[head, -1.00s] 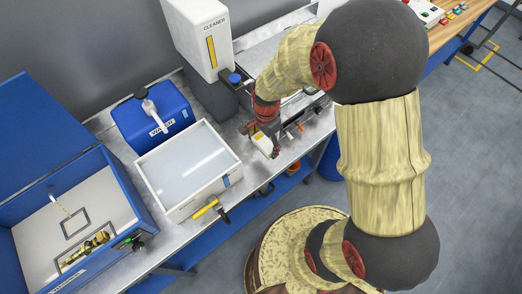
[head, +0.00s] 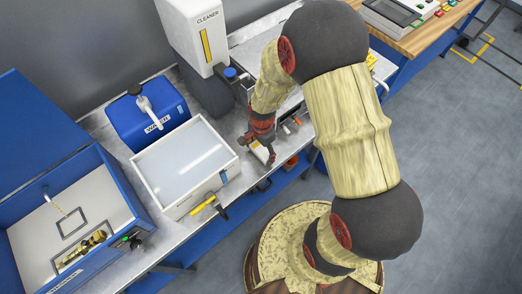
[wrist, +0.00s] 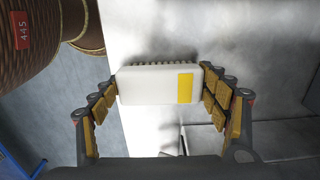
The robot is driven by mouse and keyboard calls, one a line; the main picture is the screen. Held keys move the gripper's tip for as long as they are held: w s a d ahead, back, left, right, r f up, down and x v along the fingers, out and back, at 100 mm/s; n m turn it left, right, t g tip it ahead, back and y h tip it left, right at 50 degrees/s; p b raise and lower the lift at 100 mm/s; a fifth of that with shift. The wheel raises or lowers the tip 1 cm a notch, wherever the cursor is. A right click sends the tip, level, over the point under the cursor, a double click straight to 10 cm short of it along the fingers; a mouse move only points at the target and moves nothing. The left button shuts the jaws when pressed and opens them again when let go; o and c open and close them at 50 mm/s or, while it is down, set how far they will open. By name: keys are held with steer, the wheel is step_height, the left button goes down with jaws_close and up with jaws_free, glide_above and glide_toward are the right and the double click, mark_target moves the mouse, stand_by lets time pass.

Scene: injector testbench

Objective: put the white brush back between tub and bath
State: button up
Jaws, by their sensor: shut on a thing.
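The white brush (wrist: 158,86), a white block with a yellow patch and a row of bristle tufts, sits between the fingers of my gripper (wrist: 160,92) in the wrist view. The fingers are shut on its two ends. In the head view, my gripper (head: 262,146) is low over the metal bench, right of the white tub (head: 172,205), and the brush (head: 261,154) shows small beneath it. The tub holds a pale, clear liquid. I cannot tell whether the brush touches the bench. The bath is not clearly identifiable; my arm hides part of the bench behind the gripper.
A blue WATER can (head: 150,118) stands behind the tub, and a white CLEANER dispenser (head: 196,40) stands behind my gripper. Small tools (head: 291,124) are right of the gripper. A blue open case (head: 120,205) is at left.

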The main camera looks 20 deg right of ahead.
steer(key=shift+f, duration=0.15)
steer(key=o, duration=1.3)
step_height(320, 180, up, 12)
steer(key=p, duration=0.1)
step_height(320, 180, up, 17)
steer(key=n+t, duration=0.3)
steer(key=n, duration=0.3)
glide_above(261, 149)
steer(key=s, duration=0.4)
steer(key=s+r+n+t, duration=0.1)
steer(key=s+r+n, duration=0.3)
steer(key=s+r, duration=0.1)
steer(key=s+r+n+t, duration=0.1)
steer(key=s+r+n, duration=0.3)
steer(key=s+r, duration=0.1)
steer(key=shift+s+a+r+t, duration=0.1)
steer(key=shift+s+r+t, duration=0.05)
steer(key=shift+r+t, duration=0.2)
